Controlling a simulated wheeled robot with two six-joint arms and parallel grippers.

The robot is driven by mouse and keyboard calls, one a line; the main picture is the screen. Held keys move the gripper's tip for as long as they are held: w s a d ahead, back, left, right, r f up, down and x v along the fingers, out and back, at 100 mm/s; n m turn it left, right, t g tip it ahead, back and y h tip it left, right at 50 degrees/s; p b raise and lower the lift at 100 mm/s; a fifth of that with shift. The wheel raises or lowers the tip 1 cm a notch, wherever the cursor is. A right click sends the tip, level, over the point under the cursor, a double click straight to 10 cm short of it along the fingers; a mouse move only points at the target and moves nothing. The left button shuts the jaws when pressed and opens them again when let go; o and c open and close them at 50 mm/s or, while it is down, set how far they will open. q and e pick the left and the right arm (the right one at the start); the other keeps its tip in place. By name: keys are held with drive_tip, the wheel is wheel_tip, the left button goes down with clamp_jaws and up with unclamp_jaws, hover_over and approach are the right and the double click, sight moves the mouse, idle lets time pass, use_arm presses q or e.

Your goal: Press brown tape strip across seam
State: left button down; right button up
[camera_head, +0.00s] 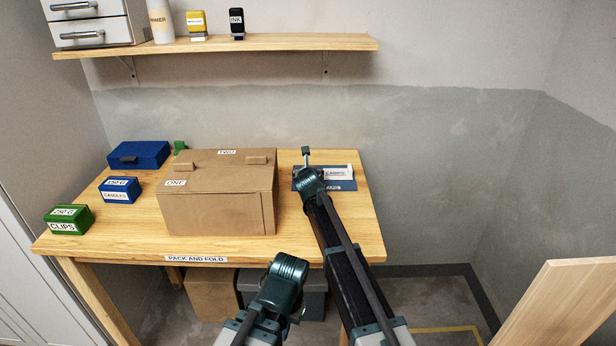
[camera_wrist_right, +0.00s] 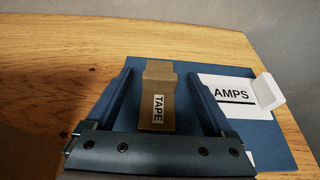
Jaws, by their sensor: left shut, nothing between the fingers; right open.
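A closed brown cardboard box (camera_head: 225,210) stands on the table, with labels ONE and TWO and two small brown tabs on its top; I cannot make out its seam clearly. In the right wrist view, the brown strip labelled TAPE (camera_wrist_right: 157,112) lies on a blue mat (camera_wrist_right: 240,72). My open right gripper (camera_wrist_right: 160,82) has a finger on each side of the strip, with gaps. In the head view my right arm hides the strip on the mat (camera_head: 342,186). My left gripper (camera_head: 300,313) is low before the table's front edge, shut and empty, its fingers barely visible.
A white holder ending in AMPS (camera_wrist_right: 228,92) lies on the mat right of the strip. A green CLIPS box (camera_head: 68,220), a small blue box (camera_head: 120,190) and a larger blue box (camera_head: 138,154) stand left of the carton. A shelf (camera_head: 290,43) runs above.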

drive_tip(key=shift+x, duration=0.8)
drive_tip(key=shift+s, duration=0.1)
drive_tip(key=shift+c, duration=0.3)
clamp_jaws()
drive_tip(key=shift+r, duration=0.1)
drive_tip(key=shift+r+p, duration=0.9)
drive_tip(key=shift+p, duration=0.05)
wheel_tip(320, 180, up, 2)
drive_tip(key=shift+r+p, duration=0.1)
drive_tip(key=shift+p, duration=0.9)
drive_tip(key=s, duration=0.5)
drive_tip(key=s+a, duration=0.1)
drive_tip(key=s, duration=0.4)
drive_tip(key=s+r+p, duration=0.1)
drive_tip(key=s, duration=0.5)
drive_tip(key=shift+a, duration=0.25)
